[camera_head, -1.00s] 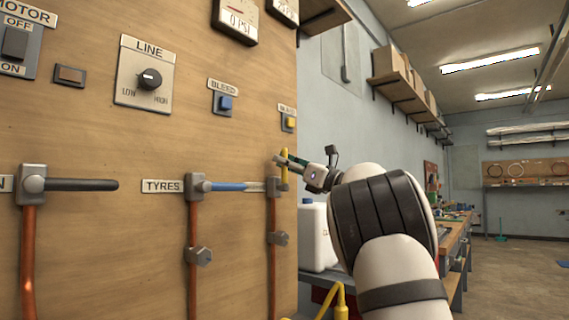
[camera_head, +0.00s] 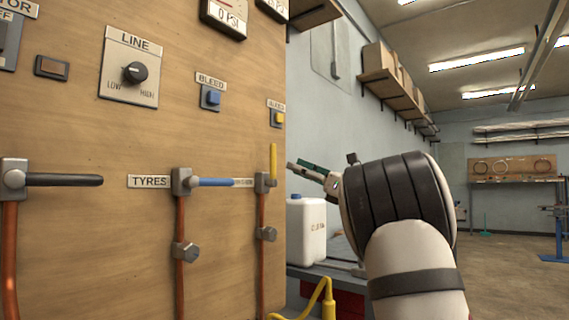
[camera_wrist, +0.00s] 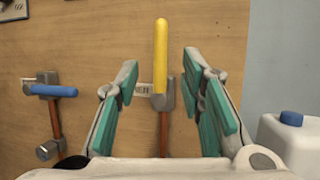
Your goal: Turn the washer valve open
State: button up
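The washer valve has a yellow lever (camera_head: 273,160) that points straight up, in line with its copper pipe (camera_head: 262,265). In the wrist view the lever (camera_wrist: 161,60) stands upright in the gap between my fingers. Its label is partly hidden. My gripper (camera_head: 305,168) is open and empty, with green finger pads showing in the wrist view (camera_wrist: 160,85). In the head view it is right of the lever, with a gap between them.
The blue tyres lever (camera_head: 212,182) and a black lever (camera_head: 65,180) lie horizontal to the left. A yellow bleed button (camera_head: 277,118) is above the washer valve. A white jug (camera_head: 306,232) stands at the panel's right, on a bench.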

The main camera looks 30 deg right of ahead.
jog(key=shift+v, duration=1.5)
jog(key=s+a+f+n+g+h, duration=0.45)
jog(key=s+a+f+n, duration=0.2)
jog(key=f+n, duration=0.35)
jog(key=s+a+f+n+g+h, duration=0.45)
jog(key=s+f+n, duration=0.35)
jog(key=n, duration=0.4)
jog(key=s+a+f+n+g+h, duration=0.3)
jog(key=s+a+f+n+h, duration=0.2)
jog(key=s+a+f+n, duration=0.45)
jog(key=s+a+f+m+g+y, duration=0.1)
jog(key=s+a+f+g, duration=0.25)
jog(key=s, duration=0.55)
jog(key=s+a+f+m+g+y, duration=0.1)
jog(key=s+a+f+g, duration=0.3)
jog(key=s, duration=0.5)
notch_tip(320, 180, up, 28)
jog(key=d+t+p, duration=0.1)
jog(key=t+p, duration=0.3)
jog(key=p, duration=2.3)
jog(key=shift+s, duration=0.15)
